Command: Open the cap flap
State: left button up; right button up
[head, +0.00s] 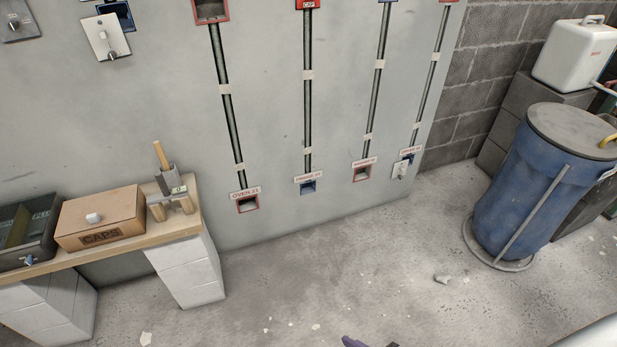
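A brown cardboard-coloured box (100,217) marked CAPS sits on the wooden bench at the left. A white knob stands on its top, which looks closed. A red box (307,4) marked CAP is cut off by the top edge, above the second conduit; I cannot tell whether it has a flap or how that stands. A small dark tip (355,342) at the bottom edge looks like part of my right gripper; its opening cannot be judged. It is far from both the box and the wall fittings. My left gripper is not in view.
The bench (190,222) rests on white blocks and also bears a dark tray (30,232) and a wooden-handled tool. Several conduits run down the wall to labelled openings (248,203). A blue barrel (535,185) stands at right. The middle floor is mostly clear, with small debris.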

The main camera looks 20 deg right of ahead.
aim_at(89, 212)
jog(key=k, duration=0.3)
jog(key=u, duration=1.55)
jog(key=i, duration=1.95)
jog(key=z, duration=0.95)
